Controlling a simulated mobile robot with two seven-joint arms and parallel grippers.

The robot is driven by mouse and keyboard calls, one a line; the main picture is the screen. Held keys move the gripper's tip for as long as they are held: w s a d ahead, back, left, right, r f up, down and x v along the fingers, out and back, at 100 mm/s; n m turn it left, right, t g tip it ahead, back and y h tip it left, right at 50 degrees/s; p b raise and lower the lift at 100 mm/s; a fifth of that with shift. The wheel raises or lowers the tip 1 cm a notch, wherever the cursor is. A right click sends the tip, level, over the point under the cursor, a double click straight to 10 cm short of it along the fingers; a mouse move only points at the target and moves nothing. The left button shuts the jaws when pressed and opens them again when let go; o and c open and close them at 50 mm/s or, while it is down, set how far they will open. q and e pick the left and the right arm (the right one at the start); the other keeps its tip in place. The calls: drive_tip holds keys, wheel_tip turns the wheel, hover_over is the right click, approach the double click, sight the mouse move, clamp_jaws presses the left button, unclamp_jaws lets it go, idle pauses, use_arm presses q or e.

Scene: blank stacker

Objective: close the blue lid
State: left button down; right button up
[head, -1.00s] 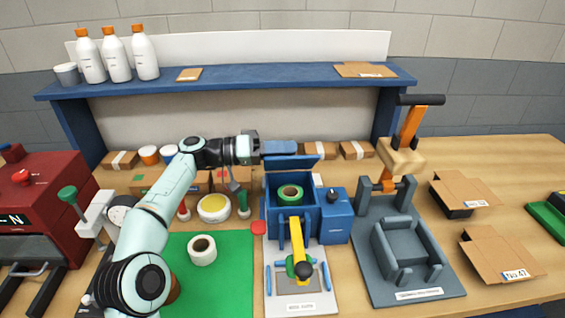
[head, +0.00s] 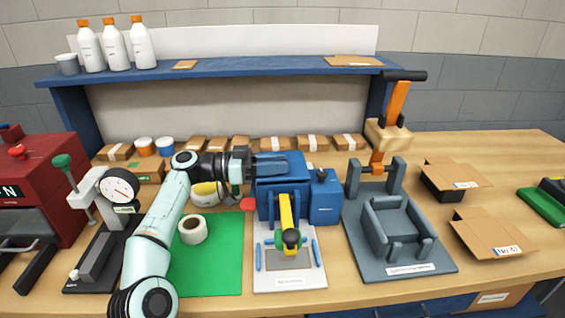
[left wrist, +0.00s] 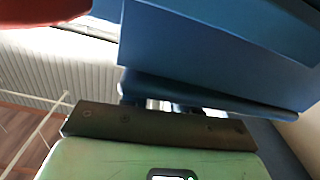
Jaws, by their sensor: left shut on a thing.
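The blue lid (head: 297,170) lies over the top of the blue box (head: 265,208) in the head view and covers its opening. I cannot tell whether it sits fully flush. My left gripper (head: 268,166) reaches in from the left at the lid and is shut on it; the exact contact is hard to make out. In the left wrist view, a broad blue surface (left wrist: 215,45) fills the upper part, close to the gripper. The inside of the box is hidden. My right gripper is not in view.
A grey fixture (head: 400,225) is to the right. A white roll (head: 193,229) is on the green mat (head: 215,270). Small cartons (head: 308,143) line the back under the blue shelf (head: 220,72).

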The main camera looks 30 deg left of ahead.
use_arm(q)
drive_tip(key=shift+d+f, duration=0.1)
drive_tip(key=shift+f, duration=0.35)
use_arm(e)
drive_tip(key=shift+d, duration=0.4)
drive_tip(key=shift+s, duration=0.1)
use_arm(q)
drive_tip(key=c, duration=0.9)
unclamp_jaws()
drive_tip(key=shift+s, duration=0.1)
wheel_tip(320, 180, up, 7)
drive_tip(key=p, duration=0.6)
drive_tip(key=shift+f, duration=0.1)
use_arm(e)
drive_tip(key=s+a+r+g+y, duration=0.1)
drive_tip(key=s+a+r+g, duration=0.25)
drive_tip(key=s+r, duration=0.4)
use_arm(q)
wheel_tip(320, 180, up, 13)
drive_tip(key=p, duration=1.1)
drive_tip(key=shift+r, duration=0.2)
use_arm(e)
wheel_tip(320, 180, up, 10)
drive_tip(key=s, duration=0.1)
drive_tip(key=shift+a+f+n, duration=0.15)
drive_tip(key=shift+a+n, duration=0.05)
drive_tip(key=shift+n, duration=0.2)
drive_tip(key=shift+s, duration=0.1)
